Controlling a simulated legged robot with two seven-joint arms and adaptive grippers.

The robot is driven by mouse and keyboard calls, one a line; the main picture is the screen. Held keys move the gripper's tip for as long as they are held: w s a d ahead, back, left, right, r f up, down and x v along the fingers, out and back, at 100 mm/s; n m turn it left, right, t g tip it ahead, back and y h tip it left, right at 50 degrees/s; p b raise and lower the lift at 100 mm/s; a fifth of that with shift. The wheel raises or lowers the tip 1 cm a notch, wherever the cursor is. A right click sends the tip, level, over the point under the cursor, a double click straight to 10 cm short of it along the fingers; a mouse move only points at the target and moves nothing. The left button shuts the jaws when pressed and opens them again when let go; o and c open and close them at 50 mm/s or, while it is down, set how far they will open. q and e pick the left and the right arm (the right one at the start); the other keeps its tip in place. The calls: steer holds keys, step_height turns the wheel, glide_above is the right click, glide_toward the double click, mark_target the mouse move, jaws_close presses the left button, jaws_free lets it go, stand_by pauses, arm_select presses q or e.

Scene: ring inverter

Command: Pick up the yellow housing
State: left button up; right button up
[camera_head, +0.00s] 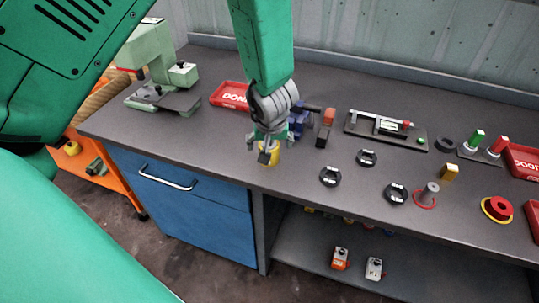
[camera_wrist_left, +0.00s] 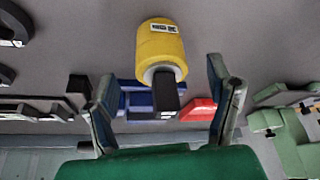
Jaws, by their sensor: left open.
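The yellow housing (camera_wrist_left: 163,45) is a short cylinder with a pale ring at one end and a small label on its side. In the head view the yellow housing (camera_head: 273,154) stands on the bench near its front edge, partly hidden behind my left gripper (camera_head: 264,147). In the wrist view my left gripper (camera_wrist_left: 165,95) is open, its fingers well apart to either side. The housing shows beyond the fingertips, roughly centred between them, and nothing is held. Whether a finger touches it cannot be told. My right gripper is not in view.
Blue and dark blocks (camera_head: 297,122) and a red-topped block (camera_head: 328,116) stand close right of the housing. Black round parts (camera_head: 330,176) lie further right. A red tray (camera_head: 230,95) and a green press (camera_head: 160,72) are at the left. The bench between press and gripper is mostly clear.

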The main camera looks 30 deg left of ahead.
arm_select(q)
steer(key=b+x, duration=0.1)
steer(key=x, duration=0.3)
steer(key=shift+w+f, duration=0.15)
steer(key=shift+w, duration=0.15)
steer(key=shift+a, duration=0.15)
steer(key=shift+s, duration=0.1)
steer(key=c, duration=1.3)
steer(key=shift+c, duration=1.1)
